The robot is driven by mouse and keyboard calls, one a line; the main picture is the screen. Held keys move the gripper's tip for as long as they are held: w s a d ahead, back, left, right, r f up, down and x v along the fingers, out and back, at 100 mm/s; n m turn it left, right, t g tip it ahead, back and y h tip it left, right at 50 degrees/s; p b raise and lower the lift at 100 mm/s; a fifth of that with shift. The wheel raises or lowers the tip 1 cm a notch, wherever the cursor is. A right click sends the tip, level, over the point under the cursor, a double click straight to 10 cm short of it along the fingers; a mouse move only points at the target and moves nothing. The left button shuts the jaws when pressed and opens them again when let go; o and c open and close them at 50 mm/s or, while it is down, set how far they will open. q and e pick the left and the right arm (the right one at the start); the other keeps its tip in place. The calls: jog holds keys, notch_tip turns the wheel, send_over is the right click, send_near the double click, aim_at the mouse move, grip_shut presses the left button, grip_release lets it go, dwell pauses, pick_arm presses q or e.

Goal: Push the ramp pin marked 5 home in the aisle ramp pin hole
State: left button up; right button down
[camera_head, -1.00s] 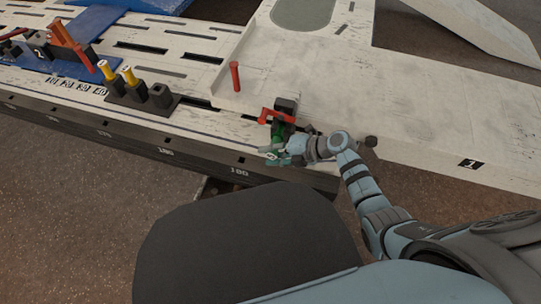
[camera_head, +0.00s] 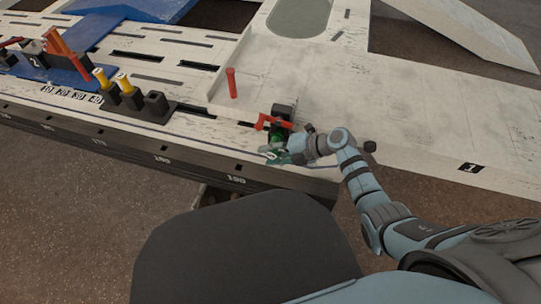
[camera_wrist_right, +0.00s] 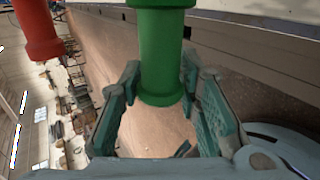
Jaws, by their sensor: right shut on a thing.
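The ramp pin is green. A green tag (camera_head: 273,156) with a white mark that looks like a 5 shows beside it in the head view. My right gripper (camera_head: 285,147) is shut on the pin at the bench's front edge. In the right wrist view, the green pin (camera_wrist_right: 162,55) stands between the teal fingers of my right gripper (camera_wrist_right: 162,105). A black block (camera_head: 284,112) with a red handle (camera_head: 268,122) is just behind it. The pin hole is hidden, so I cannot tell how deep the pin sits. My left gripper is out of view.
An upright red pin (camera_head: 231,83) stands behind and left of the gripper. A black holder (camera_head: 155,106) with yellow-topped pins stands further left on the bench. The pale ramp plate (camera_head: 410,120) is clear to the right. A blue plate (camera_head: 75,52) carries other parts.

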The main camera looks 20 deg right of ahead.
jog(key=shift+w+d+b, duration=0.65)
jog(key=shift+w+b, duration=0.25)
jog(key=shift+w, duration=0.1)
jog(key=c, duration=1.1)
grip_release()
jog(key=v, duration=1.2)
